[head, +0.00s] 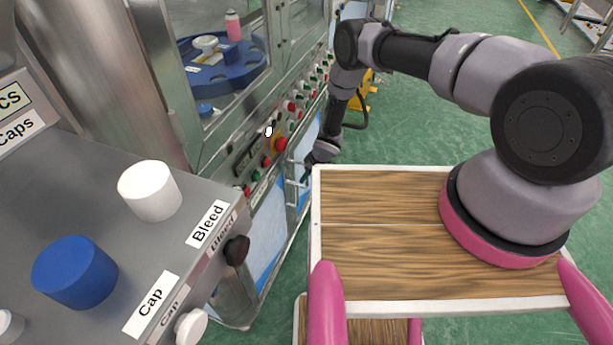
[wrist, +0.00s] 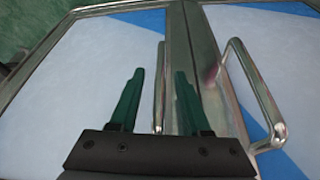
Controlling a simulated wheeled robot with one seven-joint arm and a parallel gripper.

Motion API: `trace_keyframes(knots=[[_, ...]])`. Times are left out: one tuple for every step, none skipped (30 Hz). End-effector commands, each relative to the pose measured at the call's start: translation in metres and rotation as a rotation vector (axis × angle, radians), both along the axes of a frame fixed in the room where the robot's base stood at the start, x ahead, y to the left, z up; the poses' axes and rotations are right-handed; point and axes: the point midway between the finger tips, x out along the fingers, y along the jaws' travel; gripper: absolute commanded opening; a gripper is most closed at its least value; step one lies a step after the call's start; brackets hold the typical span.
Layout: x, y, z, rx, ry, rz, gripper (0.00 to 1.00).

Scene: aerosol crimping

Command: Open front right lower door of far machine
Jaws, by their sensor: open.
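The far machine (head: 243,165) stands left of centre in the head view, with lower doors under a row of buttons. The wrist view shows two adjacent lower doors with white and blue panels, one on the left (wrist: 85,70) and one on the right (wrist: 285,60). Each has an upright metal bar handle near the shared frame: a left handle (wrist: 160,60) and a right handle (wrist: 252,85). My gripper (wrist: 160,75) is open, its green fingers on either side of the left handle in the picture. I cannot tell whether they touch it. In the head view my gripper is small beside the doors.
A grey machine top (head: 120,235) with a blue cap (head: 74,271) and a white cap (head: 149,190) is at the near left. My wooden-topped base is close beside the machine. Green floor (head: 420,125) is open beyond it.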

Motion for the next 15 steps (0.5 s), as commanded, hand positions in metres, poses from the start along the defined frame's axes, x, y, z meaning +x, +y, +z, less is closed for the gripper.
trace_keyframes(knots=[[0.0001, 0.0001, -0.0014, 0.000, 0.000, -0.001, 0.47], [0.0000, 0.0002, -0.0019, -0.001, 0.001, -0.001, 0.47], [0.0000, 0.0004, -0.0020, -0.001, 0.001, -0.001, 0.47], [0.0000, 0.0004, -0.0020, -0.001, 0.001, -0.001, 0.47], [0.0001, 0.0003, -0.0019, -0.001, 0.001, -0.001, 0.47], [0.0001, 0.0003, -0.0018, -0.001, 0.001, -0.001, 0.47], [0.0001, 0.0003, -0.0018, -0.001, 0.001, -0.001, 0.47], [0.0001, 0.0003, -0.0017, -0.001, 0.001, -0.001, 0.47], [0.0001, 0.0004, -0.0017, -0.001, 0.001, -0.001, 0.36], [0.0001, 0.0004, -0.0017, -0.001, 0.001, -0.001, 0.24], [0.0001, 0.0003, -0.0016, -0.001, 0.001, -0.001, 0.13], [0.0001, 0.0003, -0.0016, -0.001, 0.001, -0.001, 0.00], [0.0001, 0.0004, -0.0016, 0.000, 0.000, -0.001, 0.00], [0.0001, 0.0004, -0.0016, 0.000, 0.000, -0.001, 0.00], [0.0001, 0.0004, -0.0015, 0.000, 0.000, -0.001, 0.00]])
